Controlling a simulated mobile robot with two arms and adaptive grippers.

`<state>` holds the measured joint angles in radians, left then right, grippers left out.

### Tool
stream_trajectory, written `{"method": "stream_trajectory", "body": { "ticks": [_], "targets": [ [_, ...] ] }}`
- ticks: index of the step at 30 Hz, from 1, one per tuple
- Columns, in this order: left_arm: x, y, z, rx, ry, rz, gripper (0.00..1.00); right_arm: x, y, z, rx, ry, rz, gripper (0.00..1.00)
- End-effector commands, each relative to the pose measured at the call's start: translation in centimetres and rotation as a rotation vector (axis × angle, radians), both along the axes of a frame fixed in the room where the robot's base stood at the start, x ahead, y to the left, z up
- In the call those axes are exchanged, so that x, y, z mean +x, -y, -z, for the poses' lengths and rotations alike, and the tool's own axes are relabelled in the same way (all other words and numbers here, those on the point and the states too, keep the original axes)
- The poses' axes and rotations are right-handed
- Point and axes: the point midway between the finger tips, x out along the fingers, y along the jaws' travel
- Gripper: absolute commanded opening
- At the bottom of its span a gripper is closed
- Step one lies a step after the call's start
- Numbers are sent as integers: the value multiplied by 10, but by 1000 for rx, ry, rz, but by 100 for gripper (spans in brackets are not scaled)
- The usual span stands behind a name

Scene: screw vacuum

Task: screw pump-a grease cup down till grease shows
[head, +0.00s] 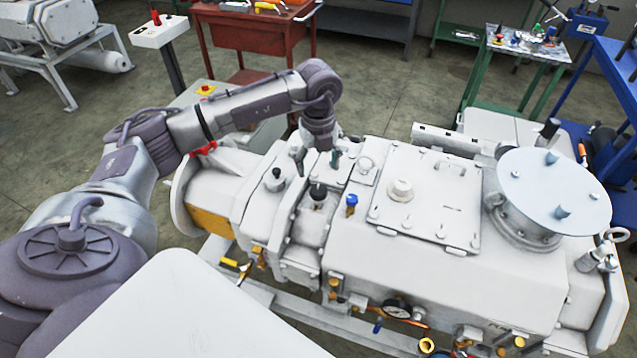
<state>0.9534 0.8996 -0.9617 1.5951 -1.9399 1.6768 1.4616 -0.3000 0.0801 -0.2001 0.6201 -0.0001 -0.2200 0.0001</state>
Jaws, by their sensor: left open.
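A large white vacuum pump (400,275) fills the middle and right of the head view. My left arm reaches over it from the left. My left gripper (318,160) points down over the pump's top near its left end, with its fingers apart. A dark-topped fitting (318,192) stands just in front of the fingers, and another dark-knobbed fitting (275,177) stands to their left. A blue-capped fitting (351,204) stands to the right. I cannot tell which of these is the grease cup, or whether the fingers touch anything. No grease can be made out. My right gripper is not in view.
A flat lid with a pale knob (401,190) and a big round flange (554,188) rise right of my gripper. A gauge (397,307) and brass fittings line the front. Behind stand a red cart (255,30) and a green-legged table (527,45).

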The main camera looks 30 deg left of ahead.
Motion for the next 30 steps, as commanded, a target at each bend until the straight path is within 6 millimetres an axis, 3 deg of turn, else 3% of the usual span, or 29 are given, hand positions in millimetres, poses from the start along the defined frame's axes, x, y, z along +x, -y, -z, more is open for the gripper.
{"method": "stream_trajectory", "body": {
  "ticks": [6, 12, 24, 30],
  "targets": [
    [-1, 1, 44, -3, -3, 1, 71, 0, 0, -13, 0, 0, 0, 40],
    [0, 1, 70, -2, -2, 0, 71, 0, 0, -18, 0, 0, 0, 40],
    [0, 1, 79, -3, 2, 2, 71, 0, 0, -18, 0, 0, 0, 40],
    [0, 1, 78, -3, 2, 2, 40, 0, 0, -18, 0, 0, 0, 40]
  ]
}}
